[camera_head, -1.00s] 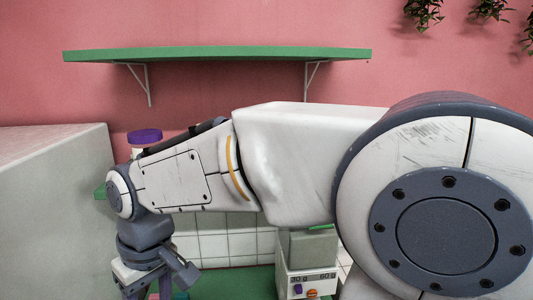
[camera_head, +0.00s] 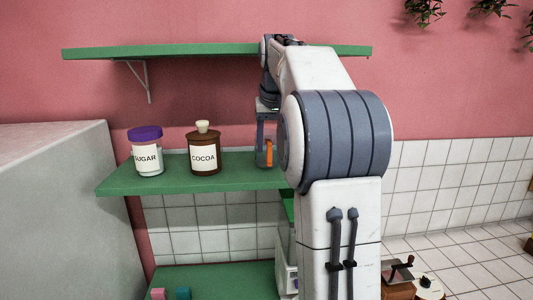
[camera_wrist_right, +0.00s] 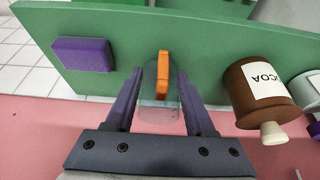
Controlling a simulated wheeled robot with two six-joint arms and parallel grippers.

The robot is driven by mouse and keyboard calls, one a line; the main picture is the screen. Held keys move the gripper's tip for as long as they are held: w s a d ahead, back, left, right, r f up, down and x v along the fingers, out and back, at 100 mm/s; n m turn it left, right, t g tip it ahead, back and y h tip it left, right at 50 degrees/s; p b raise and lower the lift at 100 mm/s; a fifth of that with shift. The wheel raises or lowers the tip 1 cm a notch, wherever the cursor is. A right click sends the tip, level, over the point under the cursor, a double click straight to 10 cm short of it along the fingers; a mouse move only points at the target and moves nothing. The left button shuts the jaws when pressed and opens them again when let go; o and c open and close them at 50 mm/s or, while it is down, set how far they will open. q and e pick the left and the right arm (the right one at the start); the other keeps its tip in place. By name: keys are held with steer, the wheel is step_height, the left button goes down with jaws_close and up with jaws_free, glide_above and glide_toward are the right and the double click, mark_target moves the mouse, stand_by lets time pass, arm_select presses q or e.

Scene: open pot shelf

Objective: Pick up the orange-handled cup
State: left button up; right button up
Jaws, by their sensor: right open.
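The orange-handled cup (camera_wrist_right: 150,82) looks like clear glass with an upright orange handle (camera_wrist_right: 162,74). It stands on the middle green shelf, and its handle also shows in the head view (camera_head: 269,153) just right of the cocoa jar. My right gripper (camera_wrist_right: 155,74) is open, with one finger on each side of the cup in the right wrist view. In the head view the right gripper (camera_head: 266,138) points down at the cup from above. I cannot tell whether the fingers touch it. My arm hides part of the shelf there. My left gripper is not in view.
A brown cocoa jar (camera_head: 204,155) and a sugar jar (camera_head: 145,155) with a purple lid stand on the middle shelf (camera_head: 120,186). A purple block (camera_wrist_right: 83,54) lies on the cup's other side. The upper green shelf (camera_head: 160,52) hangs above.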

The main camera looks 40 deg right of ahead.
steer(key=shift+a+p+x, duration=0.2)
steer(key=shift+p+x, duration=0.35)
steer(key=shift+x, duration=2.45)
steer(key=shift+w, duration=0.1)
jaws_close()
